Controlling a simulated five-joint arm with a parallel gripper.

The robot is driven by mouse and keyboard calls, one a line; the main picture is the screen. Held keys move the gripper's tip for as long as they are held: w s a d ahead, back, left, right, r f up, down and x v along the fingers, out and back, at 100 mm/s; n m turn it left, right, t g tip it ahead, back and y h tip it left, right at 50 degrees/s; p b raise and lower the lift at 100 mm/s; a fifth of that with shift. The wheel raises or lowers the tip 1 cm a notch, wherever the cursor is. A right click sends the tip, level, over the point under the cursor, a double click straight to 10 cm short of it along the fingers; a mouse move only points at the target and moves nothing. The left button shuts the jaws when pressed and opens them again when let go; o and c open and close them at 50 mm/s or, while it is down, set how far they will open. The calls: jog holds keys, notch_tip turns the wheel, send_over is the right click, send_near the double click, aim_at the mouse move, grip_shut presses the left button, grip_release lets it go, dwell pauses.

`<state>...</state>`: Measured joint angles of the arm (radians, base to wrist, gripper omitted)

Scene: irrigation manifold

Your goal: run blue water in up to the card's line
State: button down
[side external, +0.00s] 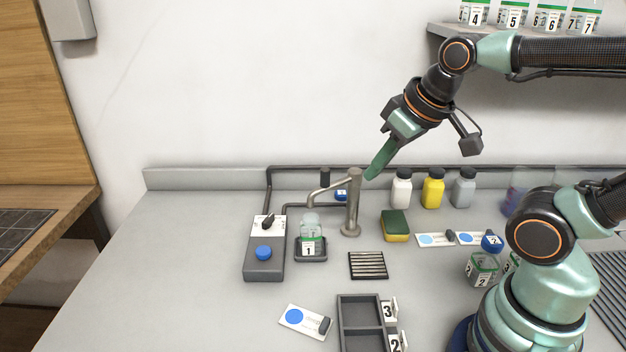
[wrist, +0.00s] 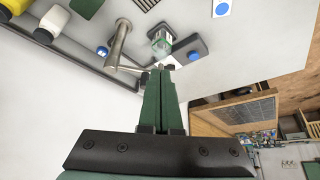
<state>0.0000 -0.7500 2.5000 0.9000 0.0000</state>
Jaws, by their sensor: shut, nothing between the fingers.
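In the side view, my gripper (side external: 372,174) is shut and empty, held up beside the top of the metal tap (side external: 353,205). A clear jar labelled 1 (side external: 311,234) stands upright on a small dark tray (side external: 311,257) by the tap's spout; its water level is too small to tell. A grey box (side external: 264,262) with a blue button (side external: 263,252) and a black lever (side external: 267,221) stands left of the jar. A card with a blue dot (side external: 304,320) lies in front; its line is too small to read. The wrist view shows the shut fingers (wrist: 161,72) below the jar (wrist: 161,42).
A blue-marked part (side external: 341,195) sits on the pipe behind the tap. White (side external: 401,189), yellow (side external: 433,188) and grey bottles stand at the back right. A sponge (side external: 395,226), a slotted grate (side external: 368,265) and a dark rack (side external: 360,315) lie nearby. The front left counter is clear.

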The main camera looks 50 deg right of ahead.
dwell(0.4)
jog(key=m+t+y, duration=0.2)
jog(key=m+t, duration=0.1)
jog(key=m, duration=0.2)
send_over(267, 254)
notch_tip(267, 254, down, 10)
jog(key=shift+d+r, duration=0.15)
jog(key=shift+r, duration=0.1)
jog(key=shift+w, duration=0.1)
jog(key=shift+f, duration=4.4)
jog(key=shift+f, duration=0.15)
jog(key=shift+f, duration=0.25)
